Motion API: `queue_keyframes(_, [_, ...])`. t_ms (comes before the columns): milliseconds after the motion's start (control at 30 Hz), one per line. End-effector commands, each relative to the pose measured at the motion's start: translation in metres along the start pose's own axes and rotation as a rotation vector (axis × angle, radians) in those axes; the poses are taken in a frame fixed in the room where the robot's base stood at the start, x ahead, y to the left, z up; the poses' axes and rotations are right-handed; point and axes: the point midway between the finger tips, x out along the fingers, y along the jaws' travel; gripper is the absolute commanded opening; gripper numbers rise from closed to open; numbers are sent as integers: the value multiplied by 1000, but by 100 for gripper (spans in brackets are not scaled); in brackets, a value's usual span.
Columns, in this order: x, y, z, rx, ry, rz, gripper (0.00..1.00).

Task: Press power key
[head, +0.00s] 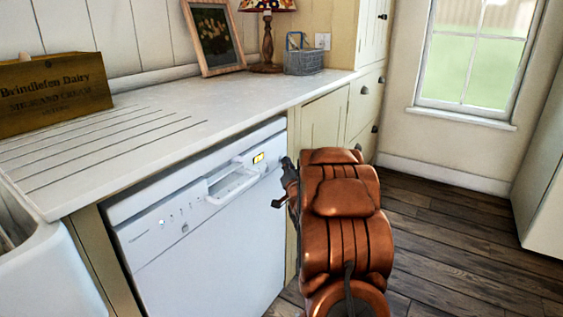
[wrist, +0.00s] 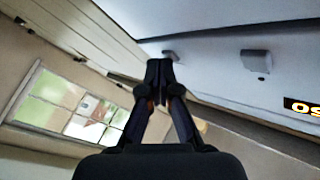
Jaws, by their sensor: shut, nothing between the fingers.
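The white dishwasher (head: 205,215) stands under the counter, with a lit yellow display (head: 258,158) near the right end of its front panel. In the wrist view the display (wrist: 300,105) is partly cut off at the right edge. One grey square key (wrist: 257,62) shows beside it, and another grey key (wrist: 170,55) shows just beyond my fingertips. No label tells which is the power key. My gripper (head: 282,188) is shut and empty at the panel's right end; it also shows in the wrist view (wrist: 158,68). I cannot tell whether it touches the panel.
The white counter (head: 150,120) runs above the dishwasher. A wooden crate (head: 55,95), a picture frame (head: 214,35), a lamp (head: 267,35) and a wire basket (head: 303,60) stand on it. Cream cabinets (head: 325,120) adjoin on the right. The wooden floor (head: 450,240) is open at right.

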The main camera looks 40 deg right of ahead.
Motion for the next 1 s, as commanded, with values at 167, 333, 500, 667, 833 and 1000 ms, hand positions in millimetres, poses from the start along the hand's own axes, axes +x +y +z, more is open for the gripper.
queue_keyframes(167, [1,-1,1,0,0,0,0])
queue_keyframes(333, [-1,1,-1,0,0,0,0])
queue_keyframes(500, [-6,4,-5,0,0,2,0])
queue_keyframes(667, [-8,6,-6,0,0,0,0])
queue_keyframes(833, [-8,6,-6,0,0,0,0])
queue_keyframes(1000, [-12,9,-10,-1,1,1,0])
